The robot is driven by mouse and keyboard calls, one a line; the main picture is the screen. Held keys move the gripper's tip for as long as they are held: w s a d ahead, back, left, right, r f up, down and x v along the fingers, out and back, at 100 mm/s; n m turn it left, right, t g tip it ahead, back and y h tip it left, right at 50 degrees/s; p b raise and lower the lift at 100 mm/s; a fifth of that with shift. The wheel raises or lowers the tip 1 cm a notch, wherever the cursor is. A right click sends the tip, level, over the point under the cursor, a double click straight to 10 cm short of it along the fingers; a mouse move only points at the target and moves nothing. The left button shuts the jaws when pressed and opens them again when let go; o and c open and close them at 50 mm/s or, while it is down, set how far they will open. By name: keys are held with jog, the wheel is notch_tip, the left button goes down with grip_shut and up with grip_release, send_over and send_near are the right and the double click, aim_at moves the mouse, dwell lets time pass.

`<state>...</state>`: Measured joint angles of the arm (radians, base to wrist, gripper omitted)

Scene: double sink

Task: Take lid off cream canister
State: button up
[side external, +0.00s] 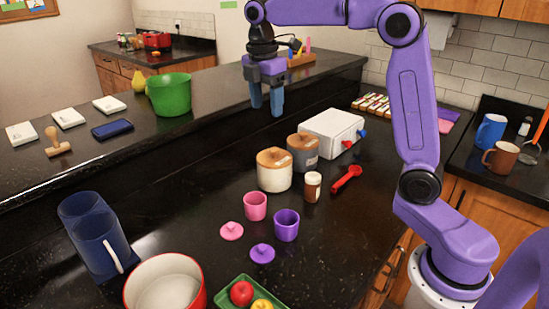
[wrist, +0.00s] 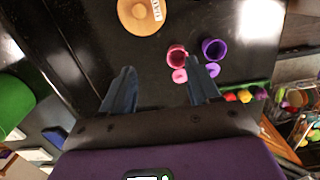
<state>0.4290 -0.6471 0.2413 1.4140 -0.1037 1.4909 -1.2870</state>
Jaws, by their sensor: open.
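The cream canister (side external: 274,174) stands upright on the dark counter in the side external view. Its tan wooden lid (side external: 274,157) is seated on top. In the wrist view the lid (wrist: 141,14) shows from above at the top edge, with a white label on it. A grey canister (side external: 303,152) with a brown lid stands directly behind it. My gripper (side external: 266,103) is open and empty. It hangs above the counter, up and behind the canisters, apart from both. Its two blue fingers (wrist: 160,92) point down, spread wide, in the wrist view.
A white box (side external: 332,131) with knobs stands behind the canisters. Pink (side external: 255,206) and purple (side external: 286,225) cups stand in front. A green bowl (side external: 170,94) sits on the raised ledge.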

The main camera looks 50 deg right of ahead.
jog(key=w+d+r, duration=0.1)
jog(key=w+d, duration=0.2)
jog(key=d, duration=0.1)
send_over(274, 149)
jog(key=shift+n, duration=0.3)
jog(key=f, duration=1.1)
jog(key=shift+s+a, duration=0.2)
jog(key=shift+a, duration=0.05)
jog(key=shift+w+d+f, duration=0.1)
jog(key=shift+d+f, duration=0.05)
jog(key=shift+f, duration=1.35)
jog(key=shift+w+d+f, duration=0.1)
jog(key=shift+f, duration=1.35)
grip_shut()
